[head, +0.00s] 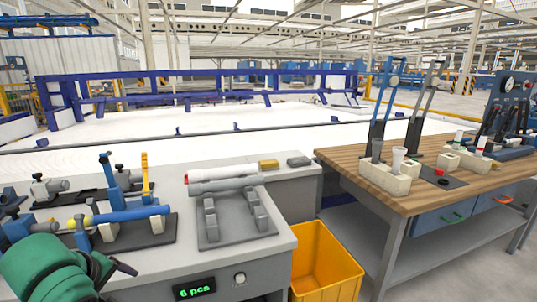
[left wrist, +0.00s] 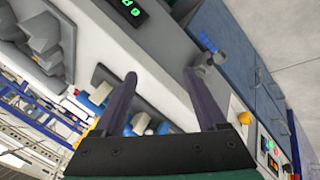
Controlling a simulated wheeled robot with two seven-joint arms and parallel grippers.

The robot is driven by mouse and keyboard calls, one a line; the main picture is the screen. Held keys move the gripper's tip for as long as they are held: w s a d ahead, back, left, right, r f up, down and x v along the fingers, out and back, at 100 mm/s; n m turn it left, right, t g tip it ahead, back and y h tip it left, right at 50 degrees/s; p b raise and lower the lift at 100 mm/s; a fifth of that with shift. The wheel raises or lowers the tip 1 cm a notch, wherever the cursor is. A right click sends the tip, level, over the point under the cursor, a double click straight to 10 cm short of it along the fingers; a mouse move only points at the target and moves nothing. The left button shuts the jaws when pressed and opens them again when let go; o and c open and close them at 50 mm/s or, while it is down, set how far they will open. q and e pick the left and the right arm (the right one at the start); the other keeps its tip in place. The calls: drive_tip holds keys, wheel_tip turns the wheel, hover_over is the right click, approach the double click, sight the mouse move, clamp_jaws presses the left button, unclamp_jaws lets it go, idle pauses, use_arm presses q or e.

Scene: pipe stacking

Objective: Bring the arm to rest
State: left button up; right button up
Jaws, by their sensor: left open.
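My left gripper (head: 122,267) is low at the bottom left of the head view, at the end of my green arm. In the left wrist view its two dark fingers (left wrist: 160,78) are spread apart with nothing between them. A white pipe (head: 222,172) and a grey pipe (head: 225,185) lie side by side at the back of the grey cradle (head: 237,233). A blue pipe (head: 130,215) lies across a dark fixture on the left of the bench. My right gripper is in neither view.
The grey bench (head: 276,247) carries a display reading "6 pcs" (head: 194,289) on its front. A yellow bin (head: 325,262) stands between it and a wooden workbench (head: 430,198) with clamps and blocks. Fixtures crowd the bench's left side.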

use_arm(q)
drive_tip(key=s+d+f+m+g, duration=0.1)
drive_tip(key=s+d+f+m, duration=0.3)
drive_tip(key=f, duration=0.3)
drive_tip(key=s+d+f+m+g+h, duration=0.1)
drive_tip(key=s+d+f+m, duration=0.1)
drive_tip(key=s+f+m, duration=0.35)
drive_tip(key=s+d+f+m+g, duration=0.1)
drive_tip(key=s+d+f+m, duration=0.2)
drive_tip(key=f+m, duration=0.35)
wheel_tip(320, 180, down, 16)
drive_tip(key=s+g+p, duration=0.1)
drive_tip(key=p, duration=0.4)
drive_tip(key=s+a+f+p, duration=0.1)
drive_tip(key=s+f+p, duration=0.2)
drive_tip(key=s+f, duration=0.3)
drive_tip(key=s+a+f+g+p, duration=0.1)
drive_tip(key=s+f, duration=0.5)
drive_tip(key=s, duration=0.6)
drive_tip(key=shift+s+a+p, duration=0.25)
drive_tip(key=shift+a+p, duration=0.45)
drive_tip(key=shift+p, duration=0.35)
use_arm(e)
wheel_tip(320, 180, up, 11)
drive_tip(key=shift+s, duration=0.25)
use_arm(q)
drive_tip(key=shift+f, duration=0.1)
